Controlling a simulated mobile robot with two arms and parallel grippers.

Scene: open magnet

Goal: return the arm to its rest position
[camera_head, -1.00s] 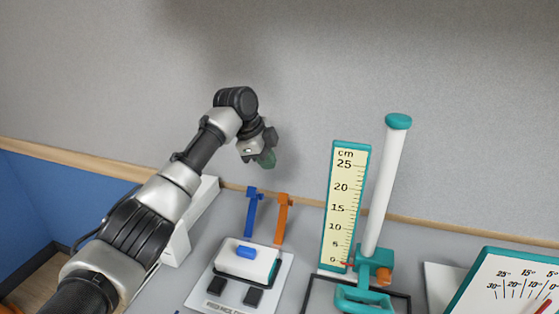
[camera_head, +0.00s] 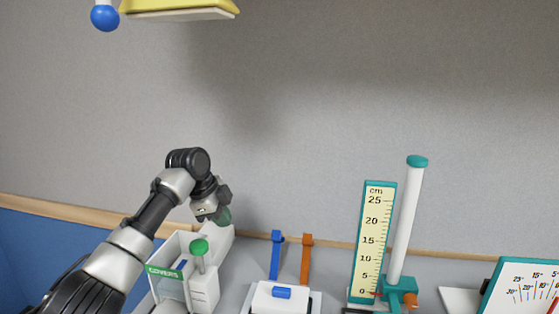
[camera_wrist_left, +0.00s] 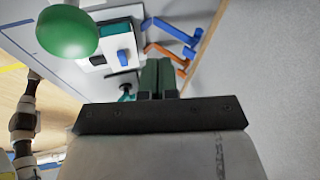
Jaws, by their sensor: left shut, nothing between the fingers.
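My left arm comes in from the lower left in the head view. My left gripper (camera_head: 223,217) hangs in front of the wall, above or beside the white box marked COVERS (camera_head: 166,272). In the left wrist view its two dark green fingers (camera_wrist_left: 158,76) are pressed together with nothing between them. A green round knob (camera_head: 199,247) stands at the box, below the gripper; a green ball (camera_wrist_left: 67,32) looms close in the left wrist view. My right gripper is in neither view.
A white device with a blue block (camera_head: 282,292), blue (camera_head: 276,256) and orange (camera_head: 306,260) pegs, a cm scale (camera_head: 373,240) and a white tube (camera_head: 407,225) stand to the right. A yellow-edged object (camera_head: 180,10) shows at the top. The wall behind is bare.

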